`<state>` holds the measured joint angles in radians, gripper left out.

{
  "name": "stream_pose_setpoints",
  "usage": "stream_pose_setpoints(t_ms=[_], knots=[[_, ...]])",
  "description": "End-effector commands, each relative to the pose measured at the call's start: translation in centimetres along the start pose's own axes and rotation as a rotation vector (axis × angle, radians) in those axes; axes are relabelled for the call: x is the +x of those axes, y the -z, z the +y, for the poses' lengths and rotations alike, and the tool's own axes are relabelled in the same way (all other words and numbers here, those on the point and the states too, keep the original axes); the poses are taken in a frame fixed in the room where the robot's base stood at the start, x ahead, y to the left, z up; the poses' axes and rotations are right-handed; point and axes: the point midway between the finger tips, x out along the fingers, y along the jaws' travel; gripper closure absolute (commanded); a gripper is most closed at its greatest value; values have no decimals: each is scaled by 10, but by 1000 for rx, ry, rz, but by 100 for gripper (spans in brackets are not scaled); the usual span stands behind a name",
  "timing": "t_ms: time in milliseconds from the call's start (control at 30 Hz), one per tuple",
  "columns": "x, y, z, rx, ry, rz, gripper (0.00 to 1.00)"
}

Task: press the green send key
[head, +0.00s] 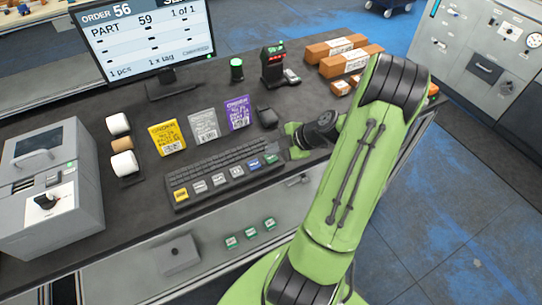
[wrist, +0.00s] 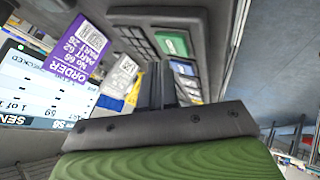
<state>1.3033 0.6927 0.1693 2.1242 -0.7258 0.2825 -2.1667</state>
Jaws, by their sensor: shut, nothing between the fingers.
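The green key (head: 270,159) is at the right end of the front row of large keys on the dark keyboard (head: 215,172). Beside it on the left is a blue key (head: 254,163). In the wrist view the green key (wrist: 174,43) lies just beyond my fingertips, with the blue key (wrist: 182,68) nearer. My gripper (head: 287,152) is at the keyboard's right end, close to the green key. In the wrist view my gripper (wrist: 158,66) is shut and empty. I cannot tell whether the tips touch anything.
A monitor (head: 142,42) stands at the back left, showing order 56, part 59. Yellow (head: 167,137), grey (head: 204,126) and purple (head: 237,112) tags stand behind the keyboard. A dark mouse-like device (head: 267,117) sits near my gripper. A grey printer (head: 50,190) is at the left.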

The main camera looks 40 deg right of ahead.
Motion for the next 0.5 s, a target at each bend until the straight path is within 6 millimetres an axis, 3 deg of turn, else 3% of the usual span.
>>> stream_pose_setpoints(t_ms=[233,500], knots=[[-2,2,2,-1,0,0,100],[-21,15,16,-2,-1,-1,100]])
